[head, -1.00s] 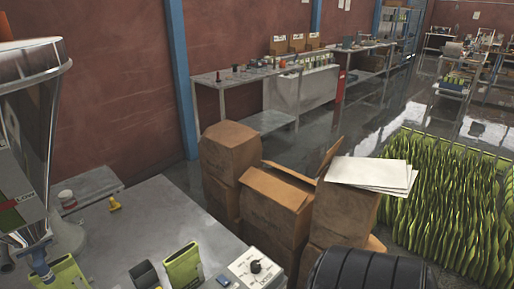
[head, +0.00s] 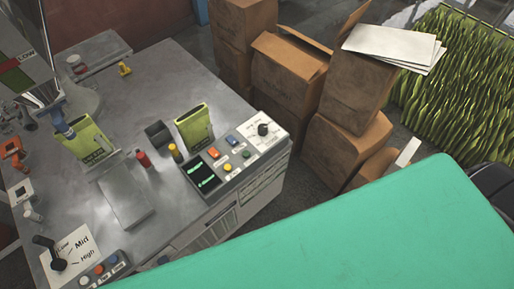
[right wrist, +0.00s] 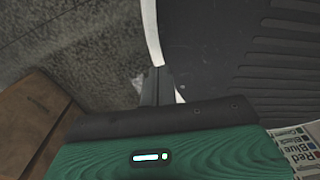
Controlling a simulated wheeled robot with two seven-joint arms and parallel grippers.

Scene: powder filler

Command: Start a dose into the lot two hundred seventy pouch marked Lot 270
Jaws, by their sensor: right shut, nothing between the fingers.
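A green pouch (head: 88,139) stands under the nozzle of the filler (head: 28,72); its printed label is too small to read. A second green pouch (head: 194,128) stands behind the control panel (head: 228,158), its lot mark also unreadable. The panel carries a two-line display (head: 203,178), several coloured buttons and a dial (head: 263,129). A second panel (head: 70,257) has a black lever with Low, Mid and High marks. My right gripper (right wrist: 156,83) is shut and empty in the right wrist view, over the floor away from the bench. My left gripper is not in view.
A grey block (head: 121,193) lies on the bench (head: 139,72), near red and yellow bottles (head: 175,152). Brown boxes (head: 285,75) stand beyond the bench, white sheets (head: 391,45) on top. A large teal surface fills the lower right of the head view.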

